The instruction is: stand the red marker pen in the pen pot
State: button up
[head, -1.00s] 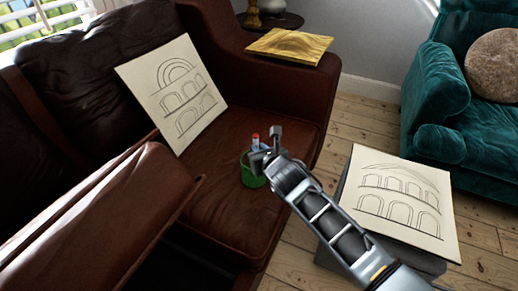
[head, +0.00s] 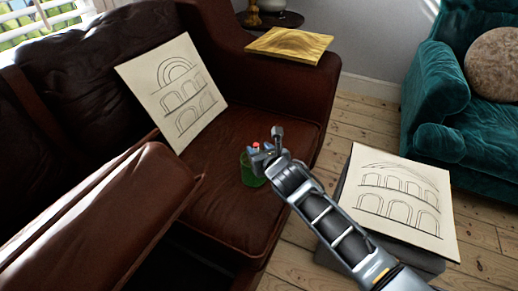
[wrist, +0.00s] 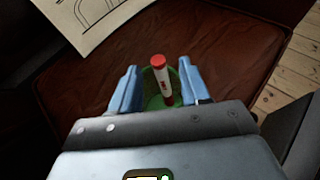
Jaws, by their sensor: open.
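The red marker pen, white-bodied with a red cap (wrist: 163,82), stands in the green pen pot (wrist: 150,101) in the wrist view, leaning slightly. Its red top (head: 256,146) shows in the head view just above my gripper's fingers. The pot (head: 250,172) stands on the brown sofa seat, partly hidden behind my gripper in the head view. My gripper (wrist: 156,90) is open, with one blue finger on each side of the pen and a visible gap to it. In the head view my gripper (head: 266,147) is at the pot's mouth.
A sheet with drawn arches (head: 175,92) leans on the sofa back. Another arch drawing (head: 400,203) lies on a grey stand at right. A yellow wood-patterned board (head: 290,45) lies on the sofa arm. The seat around the pot is clear.

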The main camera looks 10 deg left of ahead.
jog(key=p+v, duration=0.3)
jog(key=v, duration=0.4)
jog(key=shift+s, duration=0.1)
dwell(0.9)
